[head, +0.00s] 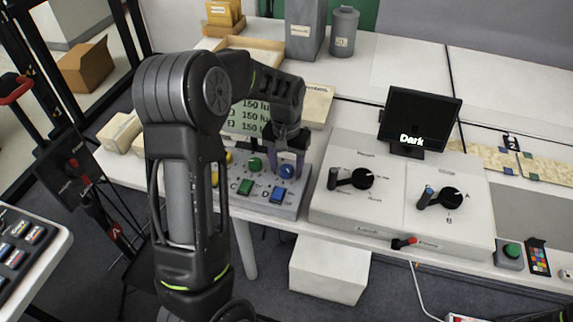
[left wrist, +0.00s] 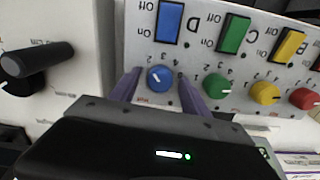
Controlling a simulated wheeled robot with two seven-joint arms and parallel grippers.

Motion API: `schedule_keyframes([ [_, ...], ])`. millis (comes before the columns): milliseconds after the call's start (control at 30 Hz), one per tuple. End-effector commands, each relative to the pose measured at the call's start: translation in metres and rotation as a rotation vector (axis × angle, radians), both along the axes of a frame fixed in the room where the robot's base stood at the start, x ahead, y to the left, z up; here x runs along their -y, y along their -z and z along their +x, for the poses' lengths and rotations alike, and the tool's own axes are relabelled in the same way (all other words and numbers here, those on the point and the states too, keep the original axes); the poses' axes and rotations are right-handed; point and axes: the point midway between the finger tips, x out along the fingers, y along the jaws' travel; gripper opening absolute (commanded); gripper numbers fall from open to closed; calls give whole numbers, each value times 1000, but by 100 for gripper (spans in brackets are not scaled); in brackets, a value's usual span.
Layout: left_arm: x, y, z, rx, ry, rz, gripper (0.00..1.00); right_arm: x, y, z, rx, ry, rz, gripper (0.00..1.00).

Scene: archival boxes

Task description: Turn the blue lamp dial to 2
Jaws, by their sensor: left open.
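The blue lamp dial (head: 287,172) is at the right end of a row of coloured dials on a grey panel (head: 302,184). In the left wrist view the blue dial (left wrist: 160,78) appears upside down, with small numbers around it; its exact setting is too small to read surely. My left gripper (head: 286,160) points down over the dial. Its two purple fingers (left wrist: 158,84) are open, one on each side of the dial; I cannot tell whether they touch it. The blue switch D (left wrist: 170,21) is beside the dial. My right gripper is out of view.
The green dial (left wrist: 217,85) is close beside the left gripper's finger. A display (head: 250,118) behind the panel shows several "150 lu" lines. A white box with two black knobs (head: 352,179) stands close to the right, below a dark screen (head: 419,117).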

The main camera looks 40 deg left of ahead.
Motion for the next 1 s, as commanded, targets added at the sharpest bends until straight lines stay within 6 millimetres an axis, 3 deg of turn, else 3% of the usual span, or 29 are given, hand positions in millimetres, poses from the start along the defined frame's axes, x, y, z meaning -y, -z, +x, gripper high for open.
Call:
schedule_keyframes([
  [267, 0, -12, 0, 1, 0, 0, 55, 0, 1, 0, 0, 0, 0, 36],
  [700, 0, -75, 1, 2, 0, 0, 55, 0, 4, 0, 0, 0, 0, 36],
  [1000, 0, -78, 0, 0, 0, 0, 55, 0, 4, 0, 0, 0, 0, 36],
])
